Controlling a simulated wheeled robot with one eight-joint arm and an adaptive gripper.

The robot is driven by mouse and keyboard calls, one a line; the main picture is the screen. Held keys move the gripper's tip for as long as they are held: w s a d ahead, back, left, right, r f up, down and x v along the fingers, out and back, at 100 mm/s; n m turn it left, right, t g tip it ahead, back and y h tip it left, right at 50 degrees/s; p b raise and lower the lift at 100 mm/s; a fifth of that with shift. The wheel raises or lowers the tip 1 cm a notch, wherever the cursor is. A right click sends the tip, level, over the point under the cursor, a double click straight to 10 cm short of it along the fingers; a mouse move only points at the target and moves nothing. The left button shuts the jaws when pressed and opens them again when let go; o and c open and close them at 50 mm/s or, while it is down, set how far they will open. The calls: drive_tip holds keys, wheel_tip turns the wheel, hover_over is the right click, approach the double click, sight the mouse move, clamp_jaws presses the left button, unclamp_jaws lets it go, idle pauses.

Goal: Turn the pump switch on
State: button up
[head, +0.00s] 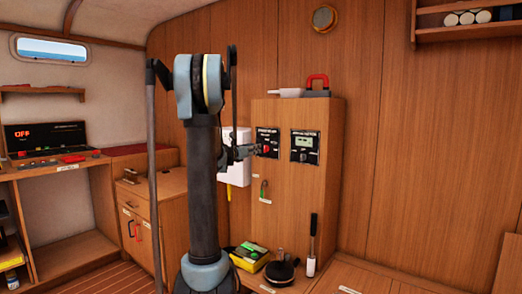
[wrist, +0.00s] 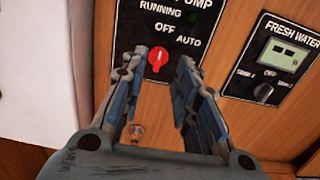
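The round lamp (wrist: 193,17) by RUNNING looks dark green, unlit. In the head view the knob (head: 266,149) shows small and red on the wooden cabinet front. My gripper (wrist: 156,72) is open and empty, its two fingers either side of the knob in the wrist view. In the head view my gripper (head: 246,151) is just left of the panel; contact cannot be told.
A fresh water panel (wrist: 272,58) with a display and black knob is right of the pump panel. A white box (head: 235,150) is on the wall behind my gripper. A green hook (head: 263,188) hangs below.

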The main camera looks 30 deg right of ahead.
sight(266, 149)
drive_tip(key=x, duration=0.8)
drive_tip(key=shift+c, duration=0.3)
clamp_jaws()
